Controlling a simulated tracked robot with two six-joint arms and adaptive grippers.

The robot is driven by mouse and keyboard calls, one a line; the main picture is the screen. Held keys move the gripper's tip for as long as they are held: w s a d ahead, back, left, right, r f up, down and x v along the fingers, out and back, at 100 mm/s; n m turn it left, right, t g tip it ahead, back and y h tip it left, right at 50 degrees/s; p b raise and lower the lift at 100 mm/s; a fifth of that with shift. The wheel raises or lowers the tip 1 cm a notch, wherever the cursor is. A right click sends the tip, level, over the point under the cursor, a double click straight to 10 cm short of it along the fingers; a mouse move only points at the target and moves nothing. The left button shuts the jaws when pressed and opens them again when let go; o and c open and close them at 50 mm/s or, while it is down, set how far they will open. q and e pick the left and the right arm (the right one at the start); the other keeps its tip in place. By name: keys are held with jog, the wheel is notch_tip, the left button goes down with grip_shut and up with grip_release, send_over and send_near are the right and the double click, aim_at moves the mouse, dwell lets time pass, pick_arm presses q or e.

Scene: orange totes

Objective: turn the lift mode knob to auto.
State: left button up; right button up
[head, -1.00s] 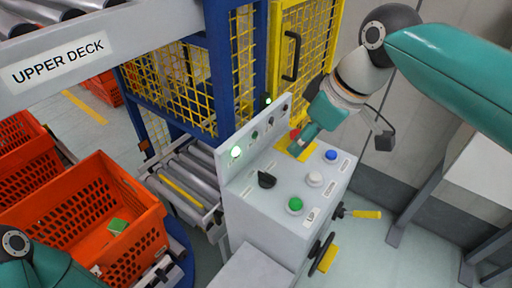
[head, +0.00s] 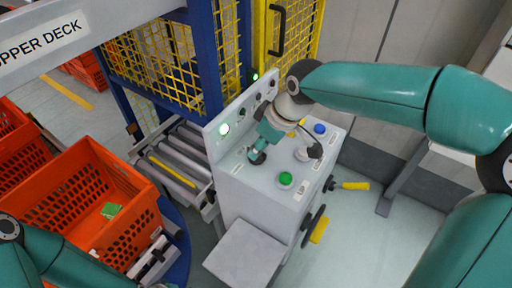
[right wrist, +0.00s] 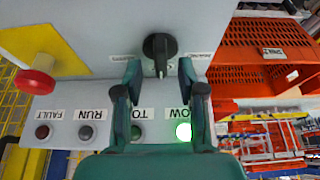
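The black lift mode knob (right wrist: 160,48) stands on the grey control box (head: 240,188). In the right wrist view its pale pointer line faces down the picture, toward the lamp panel, between two small labels I cannot read. In the head view the knob (head: 257,158) is partly hidden by my right gripper (head: 259,148). In the right wrist view my right gripper (right wrist: 160,76) is open, with one fingertip on each side of the knob's lower end. I cannot tell whether either fingertip touches it.
A green button (head: 285,179), a blue button (head: 319,128) and a red mushroom button (right wrist: 35,82) share the box. The lamp panel with a lit green lamp (head: 223,129) rises behind the knob. A yellow-handled crank (head: 352,186) juts right. An orange tote (head: 88,200) stands left.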

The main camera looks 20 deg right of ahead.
jog(key=shift+x, duration=1)
jog(key=shift+s, duration=0.1)
